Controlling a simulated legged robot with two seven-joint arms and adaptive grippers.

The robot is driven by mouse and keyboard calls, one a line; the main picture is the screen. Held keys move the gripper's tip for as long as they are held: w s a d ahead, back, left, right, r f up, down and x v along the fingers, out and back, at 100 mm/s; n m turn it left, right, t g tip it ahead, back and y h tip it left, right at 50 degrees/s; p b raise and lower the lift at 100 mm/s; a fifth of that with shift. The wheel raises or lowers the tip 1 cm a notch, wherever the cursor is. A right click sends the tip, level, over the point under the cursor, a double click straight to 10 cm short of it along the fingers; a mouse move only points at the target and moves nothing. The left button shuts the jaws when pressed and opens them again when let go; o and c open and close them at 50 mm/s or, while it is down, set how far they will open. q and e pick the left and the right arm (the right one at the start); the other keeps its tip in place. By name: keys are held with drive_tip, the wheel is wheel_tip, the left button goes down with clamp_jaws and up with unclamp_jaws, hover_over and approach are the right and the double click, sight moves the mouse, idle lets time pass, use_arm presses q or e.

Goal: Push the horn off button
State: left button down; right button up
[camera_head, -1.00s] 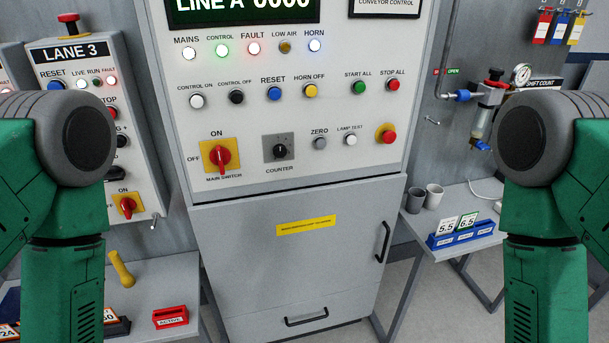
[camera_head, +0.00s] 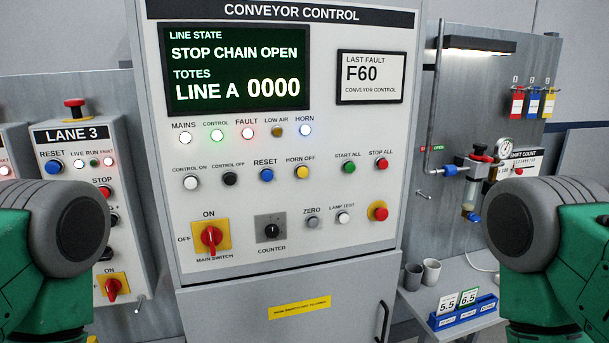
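The horn off button (camera_head: 302,172) is a yellow round button under its "HORN OFF" label, in the button row of the grey conveyor control panel (camera_head: 350,210). It sits between the blue reset button (camera_head: 266,175) and the green start all button (camera_head: 349,167). The horn lamp (camera_head: 305,130) above it is lit blue-white. Nothing touches the button. Only the upper parts of my two green arms show, at the left and right lower edges. Both grippers are out of view.
The display reads "STOP CHAIN OPEN". A red main switch (camera_head: 211,237) and a black counter knob (camera_head: 271,231) sit below the button row. The Lane 3 box (camera_head: 77,200) stands left. A side table (camera_head: 415,300) with cups stands right. Space before the panel looks clear.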

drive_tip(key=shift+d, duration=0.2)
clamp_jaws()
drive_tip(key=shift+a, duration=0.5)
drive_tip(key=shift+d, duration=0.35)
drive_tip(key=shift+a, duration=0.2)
